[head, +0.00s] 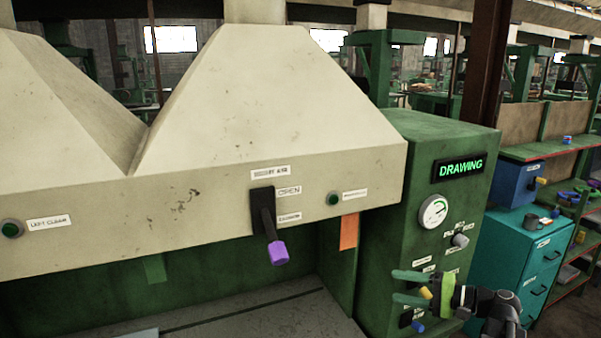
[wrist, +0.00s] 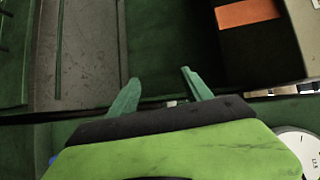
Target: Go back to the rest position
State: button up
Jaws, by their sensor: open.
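My gripper (head: 411,287) is at the lower right of the head view, in front of the green control cabinet (head: 459,142). Its two green fingers point left, apart, with nothing between them. In the wrist view the gripper (wrist: 160,92) also shows spread and empty fingers, with the dark green booth interior and a grey work surface (wrist: 75,55) beyond. The fingers hide part of the cabinet's lower controls.
The cabinet carries a lit "DRAWING" display (head: 460,168), a gauge (head: 433,212) and knobs. A teal drawer unit (head: 520,262) and blue box (head: 513,183) stand at right.

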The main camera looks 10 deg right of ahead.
jog(key=a+f+n+g+h, duration=0.25)
jog(key=a+f+g, duration=0.35)
jog(key=a, duration=0.9)
jog(key=a+f+n+g+h, duration=0.1)
jog(key=a+f+n+g, duration=0.3)
jog(key=a+f, duration=0.7)
jog(key=s+a+f+n+h, duration=0.1)
jog(key=s+a+n+h, duration=0.1)
jog(key=s+a+h, duration=0.15)
jog(key=d+f+h, duration=0.2)
jog(key=d+h, duration=0.3)
jog(key=d, duration=0.3)
jog(key=shift+d, duration=0.4)
jog(key=shift+w, duration=0.1)
